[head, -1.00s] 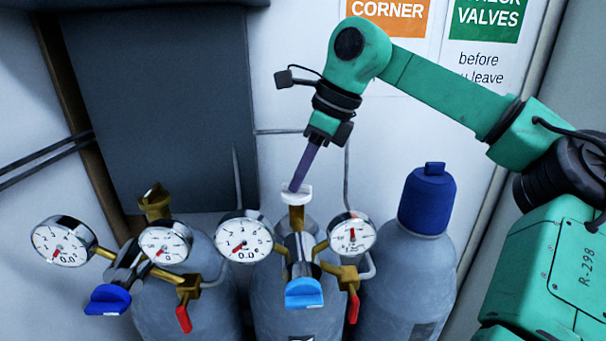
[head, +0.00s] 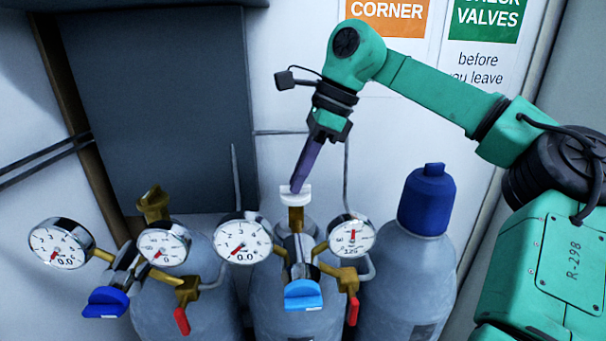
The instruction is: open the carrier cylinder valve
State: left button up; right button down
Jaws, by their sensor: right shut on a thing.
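The middle grey cylinder (head: 262,290) has a brass valve with a white handle (head: 294,196) on top. My right gripper (head: 298,184) reaches down from above, and its purple fingers are shut on the white handle. The fingers partly cover the handle's top. The middle cylinder's regulator carries a left gauge (head: 243,239) with its needle low near zero and a right gauge (head: 352,237) with its red needle pointing up. A light blue knob (head: 303,294) sits at its front. I cannot read a gas label on the cylinder. My left gripper is not in view.
A left cylinder (head: 205,300) has a brass valve (head: 153,204), two gauges, a dark blue knob (head: 105,302) and a red lever (head: 181,320). A capped cylinder (head: 426,202) stands at right. A dark panel (head: 160,110) and signs are on the wall behind.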

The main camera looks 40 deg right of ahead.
jog(key=c, duration=0.9)
grip_release()
jog(key=shift+a+f, duration=0.1)
jog(key=shift+f, duration=0.1)
jog(key=shift+w+a, duration=0.25)
jog(key=shift+s+d+r, duration=0.1)
jog(key=shift+d+r, duration=0.15)
jog(key=shift+r, duration=0.15)
jog(key=v, duration=1.3)
jog(key=shift+r, duration=0.4)
